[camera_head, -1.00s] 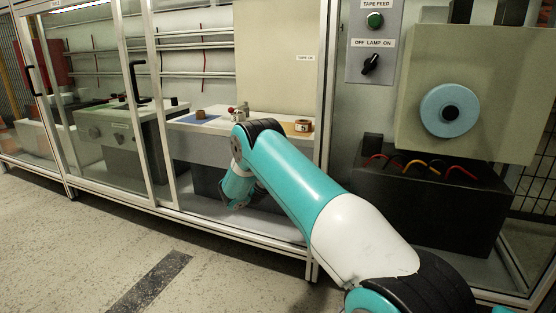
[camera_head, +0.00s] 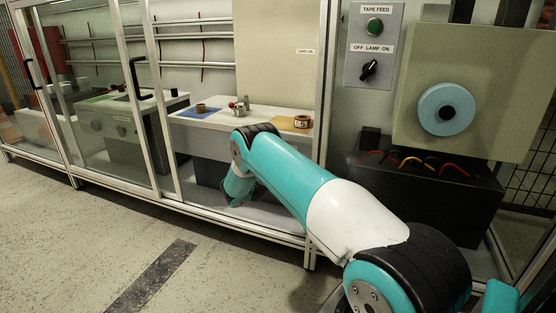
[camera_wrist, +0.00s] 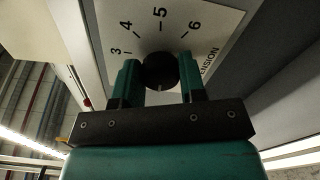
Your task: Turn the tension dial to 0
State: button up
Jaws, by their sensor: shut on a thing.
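The tension dial is a round black knob (camera_wrist: 159,71) in the wrist view, on a white scale plate (camera_wrist: 195,18) marked 3, 4, 5, 6 and partly the word TENSION. My gripper (camera_wrist: 160,82) has one green finger on each side of the knob and is shut on it. A faint light mark shows on the near side of the knob; I cannot tell for sure which number it points at. The lower part of the scale, including 0, is hidden behind my gripper. In the head view, my gripper and the dial are hidden.
At right are a lamp switch (camera_head: 369,70), a green tape feed button (camera_head: 374,26) and a blue disc (camera_head: 433,98). Frame posts (camera_head: 325,110) stand close beside my arm.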

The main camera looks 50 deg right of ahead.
jog(key=n+p, duration=0.1)
jog(key=n, duration=0.3)
jog(key=shift+n, duration=0.3)
dwell(0.3)
jog(key=o, duration=0.9)
jog(key=shift+a, duration=0.1)
